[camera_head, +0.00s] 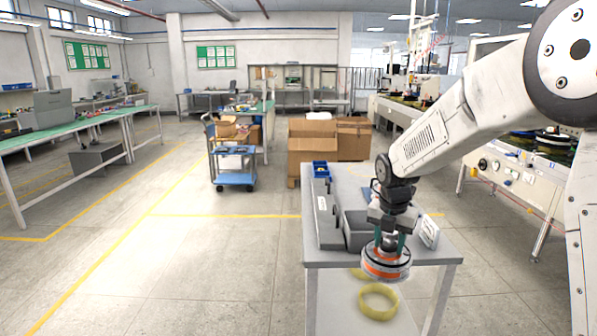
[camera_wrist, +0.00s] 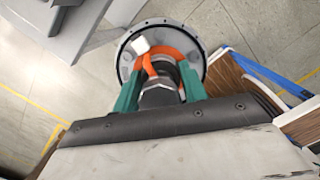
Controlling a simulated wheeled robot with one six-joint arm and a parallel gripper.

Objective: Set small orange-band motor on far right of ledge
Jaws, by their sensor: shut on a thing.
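The motor with the orange band (camera_head: 386,264) hangs below my gripper (camera_head: 386,238) in the head view, held by green fingers. It overlaps the front edge of the grey table (camera_head: 340,253), and I cannot tell how far above or in front of it the motor is. The floor shows around the disc. I cannot clearly tell which surface is the ledge.
On the table are a long grey piece (camera_head: 326,222), a grey box (camera_head: 356,231), a blue bin (camera_head: 320,169) and a white item (camera_head: 429,233). A yellow ring (camera_head: 364,303) shows below the table's front edge. Cardboard boxes (camera_head: 312,146) stand behind; the floor at left is open.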

